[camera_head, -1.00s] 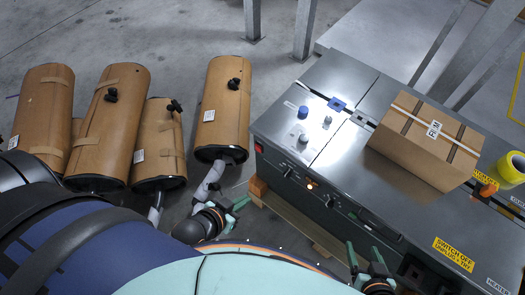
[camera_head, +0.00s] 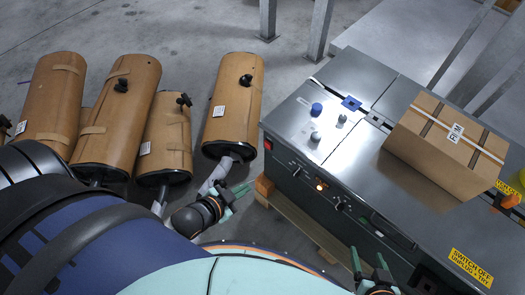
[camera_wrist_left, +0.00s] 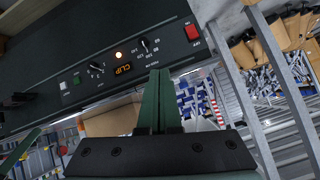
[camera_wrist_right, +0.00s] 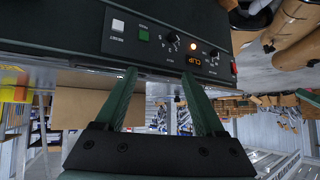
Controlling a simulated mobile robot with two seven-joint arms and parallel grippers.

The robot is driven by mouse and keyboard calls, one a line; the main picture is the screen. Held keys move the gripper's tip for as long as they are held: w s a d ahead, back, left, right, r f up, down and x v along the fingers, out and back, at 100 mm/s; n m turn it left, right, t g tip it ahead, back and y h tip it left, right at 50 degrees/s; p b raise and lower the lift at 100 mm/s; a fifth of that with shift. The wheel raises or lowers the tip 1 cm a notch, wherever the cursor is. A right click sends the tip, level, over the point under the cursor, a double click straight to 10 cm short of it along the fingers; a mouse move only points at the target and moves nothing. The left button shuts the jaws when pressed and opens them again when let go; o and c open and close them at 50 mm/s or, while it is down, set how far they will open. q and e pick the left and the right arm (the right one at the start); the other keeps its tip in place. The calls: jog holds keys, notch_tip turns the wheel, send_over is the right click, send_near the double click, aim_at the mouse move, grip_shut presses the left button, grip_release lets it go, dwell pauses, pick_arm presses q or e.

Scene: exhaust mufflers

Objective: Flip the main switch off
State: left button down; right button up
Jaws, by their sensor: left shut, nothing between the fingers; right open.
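The red main switch (camera_head: 267,145) sits at the left end of the machine's dark front panel in the head view. It also shows in the left wrist view (camera_wrist_left: 193,32), with small lettering beside it, and at the right end of the panel in the right wrist view (camera_wrist_right: 233,68). My left gripper (camera_head: 241,190) is in front of the panel, below and left of the switch, apart from it. Its fingers are shut and empty in the left wrist view (camera_wrist_left: 160,74). My right gripper (camera_head: 368,262) is open and empty near the panel's other end; its parted fingers show in the right wrist view (camera_wrist_right: 156,75).
The panel also has knobs (camera_wrist_left: 145,45), an orange display (camera_wrist_left: 123,69) and push buttons (camera_wrist_right: 143,34). A taped cardboard box (camera_head: 450,145) lies on the machine top (camera_head: 350,160). A wooden pallet (camera_head: 300,225) is underneath.

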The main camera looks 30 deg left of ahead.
aim_at(268, 145)
pick_arm(q)
jog(key=w+a+f+m+t+h+b, duration=0.1)
jog(key=w+a+f+m+t+b, duration=0.1)
jog(key=w+a+f+m+b, duration=0.6)
jog(key=f+m+b, duration=0.1)
jog(key=m+b, duration=0.4)
jog(key=m, duration=0.1)
jog(key=shift+a+m+b, duration=0.15)
jog(key=shift+m+b, duration=0.15)
jog(key=shift+m, duration=0.1)
pick_arm(e)
notch_tip(268, 145, down, 13)
jog(key=w+a, duration=0.1)
jog(key=a, duration=0.1)
jog(key=shift+a+r+n+y, duration=0.15)
jog(key=shift+r+n+y, duration=0.05)
jog(key=shift+n+y, duration=0.1)
pick_arm(q)
jog(key=shift+w, duration=0.15)
